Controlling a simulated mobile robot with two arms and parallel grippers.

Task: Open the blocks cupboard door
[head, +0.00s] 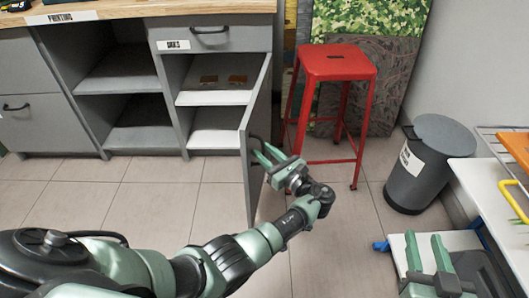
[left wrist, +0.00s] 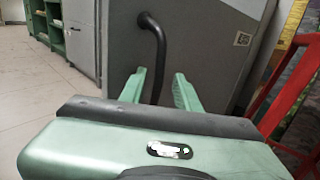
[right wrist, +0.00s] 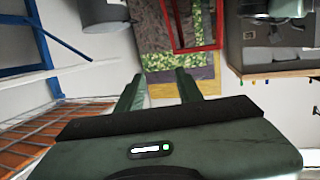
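The grey cupboard door (head: 257,125) stands swung out from the cabinet, seen nearly edge-on, with shelves (head: 215,97) open behind it. Its broad face (left wrist: 200,45) fills much of the left wrist view. The door's black curved bar handle (left wrist: 159,48) runs down towards the gap between my left fingers. My left gripper (head: 264,157) is beside the door's outer face; its two green fingers are apart (left wrist: 160,90). I cannot tell whether they touch the handle. My right gripper (head: 426,246) is open and empty at the lower right.
A red stool (head: 337,67) stands just right of the door. A grey lidded bin (head: 420,170) stands further right, near a white table (head: 483,184). A wooden worktop (head: 130,10) tops the cabinet. Tiled floor (head: 140,195) is clear in front of the cabinet.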

